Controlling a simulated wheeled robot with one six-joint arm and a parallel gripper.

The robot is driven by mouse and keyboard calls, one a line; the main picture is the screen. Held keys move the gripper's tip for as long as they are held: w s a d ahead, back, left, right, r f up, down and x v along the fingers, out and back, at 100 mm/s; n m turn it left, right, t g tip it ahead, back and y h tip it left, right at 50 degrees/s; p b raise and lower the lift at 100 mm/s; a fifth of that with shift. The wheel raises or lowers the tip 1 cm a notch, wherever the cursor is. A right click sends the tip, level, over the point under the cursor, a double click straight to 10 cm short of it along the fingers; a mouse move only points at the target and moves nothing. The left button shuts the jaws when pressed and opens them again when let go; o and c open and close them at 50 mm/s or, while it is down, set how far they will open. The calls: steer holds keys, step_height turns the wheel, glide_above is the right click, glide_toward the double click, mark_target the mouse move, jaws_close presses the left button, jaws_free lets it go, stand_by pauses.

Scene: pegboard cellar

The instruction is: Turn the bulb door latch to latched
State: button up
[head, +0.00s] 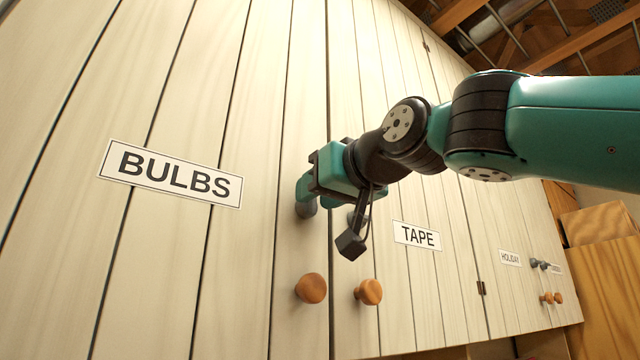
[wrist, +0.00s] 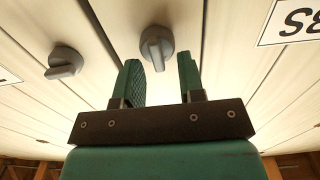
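The bulb door (head: 170,240) carries a white BULBS label (head: 170,172), whose corner also shows upside down in the wrist view (wrist: 290,22). Its grey latch (wrist: 157,46) is a round base with a raised grip that points down the picture, towards my gripper. In the head view the latch (head: 307,209) is mostly hidden behind my fingers. My gripper (wrist: 159,68) is open and empty. Its two green fingers are apart, with the latch in the gap just past the fingertips; I cannot tell whether they touch it.
The neighbouring door with the TAPE label (head: 417,235) has its own grey latch (wrist: 64,62), close beside my gripper. Two wooden knobs (head: 311,288) and (head: 368,292) sit below the latches. Farther right are a HOLIDAY label (head: 510,257) and a wooden box (head: 605,290).

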jaws_close()
steer(key=shift+n, duration=0.4)
steer(key=n, duration=0.5)
steer(key=f+n+b, duration=0.1)
steer(key=n, duration=0.5)
steer(key=a+n+b, duration=0.1)
steer(key=n, duration=0.4)
steer(key=shift+s+a+f+n, duration=0.1)
steer(key=shift+s+f+n, duration=0.1)
steer(key=shift+s+n, duration=0.2)
steer(key=shift+n, duration=0.3)
